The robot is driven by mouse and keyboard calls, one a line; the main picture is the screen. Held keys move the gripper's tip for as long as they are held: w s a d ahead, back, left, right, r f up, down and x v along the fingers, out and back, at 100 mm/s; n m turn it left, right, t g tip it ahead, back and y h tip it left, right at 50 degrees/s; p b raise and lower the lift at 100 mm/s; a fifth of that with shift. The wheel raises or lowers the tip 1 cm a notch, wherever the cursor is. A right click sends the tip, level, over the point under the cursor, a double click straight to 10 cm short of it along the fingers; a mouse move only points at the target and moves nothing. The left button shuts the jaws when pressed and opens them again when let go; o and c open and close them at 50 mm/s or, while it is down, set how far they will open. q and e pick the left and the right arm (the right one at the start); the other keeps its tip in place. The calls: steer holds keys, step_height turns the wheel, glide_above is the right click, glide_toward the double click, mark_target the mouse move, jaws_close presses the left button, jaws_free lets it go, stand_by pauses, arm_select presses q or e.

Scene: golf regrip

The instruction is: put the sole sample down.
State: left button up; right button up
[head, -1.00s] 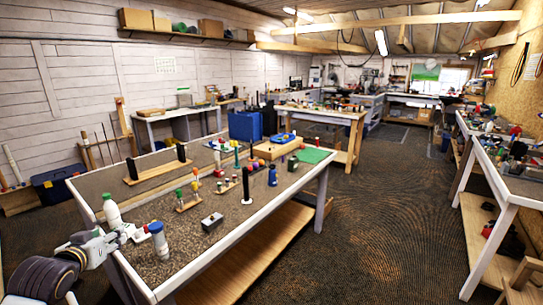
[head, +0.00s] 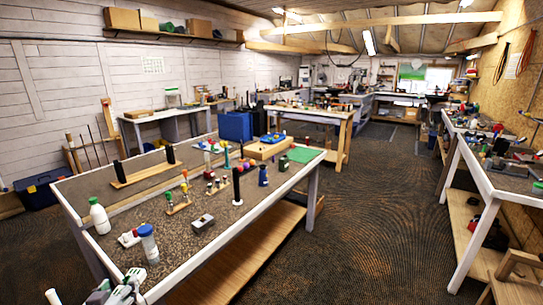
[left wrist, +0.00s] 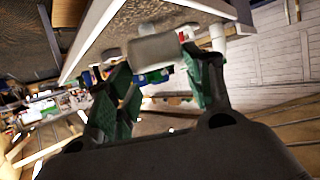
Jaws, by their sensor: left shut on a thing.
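My left gripper (head: 118,289) is at the lower left of the head view, off the near left end of the bench (head: 85,186). In the left wrist view its green-padded fingers (left wrist: 158,85) stand apart with a pale grey, smooth piece (left wrist: 155,48) between their tips. I take this piece to be the sole sample; the gripper is shut on it. In the head view the piece is too small to tell clearly. The bench edge passes behind the fingers in the wrist view. My right gripper is not in view.
A grey metal block (head: 203,223) lies to the right. Bare patches lie between them. The floor right of the bench is clear.

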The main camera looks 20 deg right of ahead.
arm_select(q)
steer(key=s+d+f, duration=0.1)
steer(key=s+f, duration=0.6)
steer(key=f, duration=0.4)
steer(key=shift+s+d, duration=0.35)
steer(key=shift+d, duration=0.05)
